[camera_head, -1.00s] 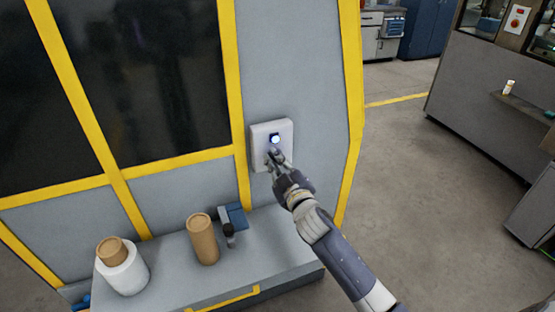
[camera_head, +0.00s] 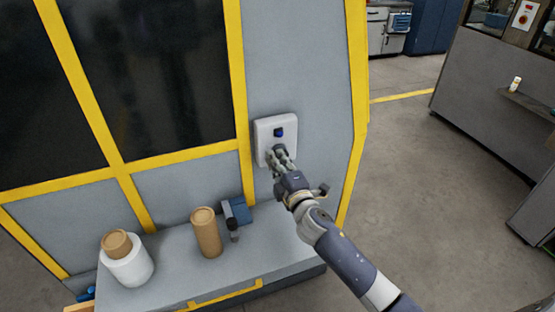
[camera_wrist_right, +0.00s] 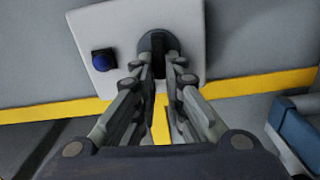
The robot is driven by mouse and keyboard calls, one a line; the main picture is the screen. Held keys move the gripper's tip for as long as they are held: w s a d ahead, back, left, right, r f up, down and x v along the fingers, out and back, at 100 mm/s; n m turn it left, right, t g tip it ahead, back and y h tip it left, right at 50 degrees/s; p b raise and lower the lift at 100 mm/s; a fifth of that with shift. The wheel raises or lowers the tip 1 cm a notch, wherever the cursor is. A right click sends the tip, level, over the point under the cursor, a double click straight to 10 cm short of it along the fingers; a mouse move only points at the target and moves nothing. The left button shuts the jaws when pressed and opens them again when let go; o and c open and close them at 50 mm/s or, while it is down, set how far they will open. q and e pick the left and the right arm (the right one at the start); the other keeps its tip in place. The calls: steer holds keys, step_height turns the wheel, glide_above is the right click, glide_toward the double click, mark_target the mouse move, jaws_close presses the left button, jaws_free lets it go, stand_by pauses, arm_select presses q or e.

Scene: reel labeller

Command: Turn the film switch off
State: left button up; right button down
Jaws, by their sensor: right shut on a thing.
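The film switch is on a white panel (camera_head: 264,133) fixed to the grey machine wall. Its blue indicator (camera_head: 279,132) looks dark; it also shows in the right wrist view (camera_wrist_right: 103,60). In the right wrist view the round dark base of the switch knob (camera_wrist_right: 158,42) sits beside the indicator, between my fingers. My right gripper (camera_head: 276,156) is at the lower part of the panel, with its fingers shut on the knob, which they largely hide. The knob's exact angle is hard to tell. My left gripper is not in view.
A grey ledge (camera_head: 177,275) below the panel carries a white roll with a brown core (camera_head: 127,260), a brown cylinder (camera_head: 206,234) and a blue-grey device (camera_head: 238,211). Yellow frame bars (camera_head: 356,110) edge the wall. Open floor (camera_head: 400,180) lies to the right.

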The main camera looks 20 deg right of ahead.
steer(key=shift+f+n, duration=0.1)
steer(key=shift+n, duration=0.5)
steer(key=c, duration=1.7)
jaws_free()
steer(key=shift+o, duration=0.2)
steer(key=s, duration=1.2)
